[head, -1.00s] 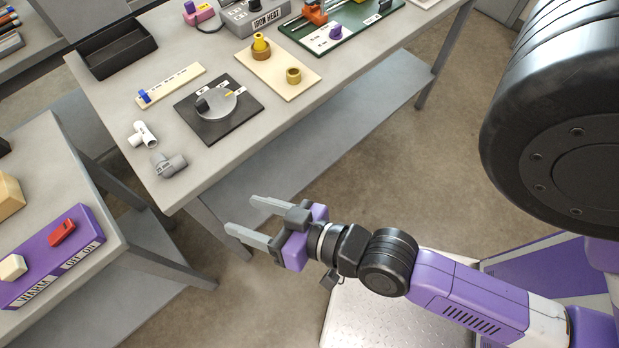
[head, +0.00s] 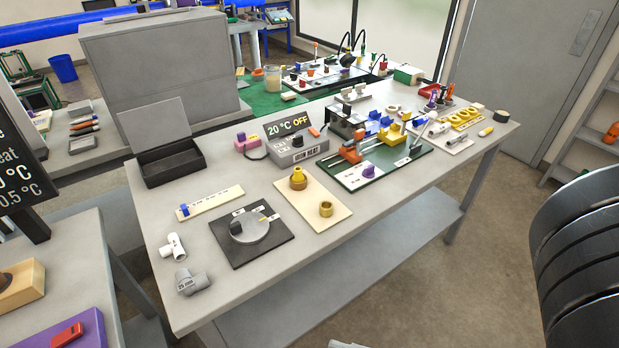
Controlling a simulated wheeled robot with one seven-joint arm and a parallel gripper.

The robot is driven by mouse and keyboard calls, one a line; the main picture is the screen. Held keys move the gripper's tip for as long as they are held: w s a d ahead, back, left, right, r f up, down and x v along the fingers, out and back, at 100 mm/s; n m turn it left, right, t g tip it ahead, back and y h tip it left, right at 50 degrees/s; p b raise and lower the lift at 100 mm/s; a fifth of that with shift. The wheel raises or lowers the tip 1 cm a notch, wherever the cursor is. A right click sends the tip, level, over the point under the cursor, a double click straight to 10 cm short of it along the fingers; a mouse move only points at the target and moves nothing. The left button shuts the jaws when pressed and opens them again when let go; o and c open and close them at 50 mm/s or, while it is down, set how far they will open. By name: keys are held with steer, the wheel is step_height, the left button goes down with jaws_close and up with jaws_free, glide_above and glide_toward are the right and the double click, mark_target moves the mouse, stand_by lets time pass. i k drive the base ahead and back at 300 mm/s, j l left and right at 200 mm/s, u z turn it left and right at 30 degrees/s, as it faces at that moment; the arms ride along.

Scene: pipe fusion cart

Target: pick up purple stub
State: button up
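Several small purple pieces show in the head view, and I cannot tell for sure which one is the purple stub. One purple piece (head: 368,170) stands on a white plate at the front of the green board. Another purple piece (head: 241,138) sits by a pink block at the back left of the table. A small purple thing (head: 432,98) stands in a group at the far right. Only a light grey sliver, likely a fingertip of my gripper (head: 346,345), shows at the bottom edge, well apart from these pieces. The rest of my gripper is out of frame.
The grey table (head: 150,212) also holds a black open box (head: 170,165), a heater box (head: 300,148), a dial on a black plate (head: 250,234), a beige plate with brass-coloured fittings (head: 310,205) and a grey pipe fitting (head: 192,282). Floor is free before the table.

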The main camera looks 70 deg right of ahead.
mark_target(435, 93)
steer(key=z, duration=2.35)
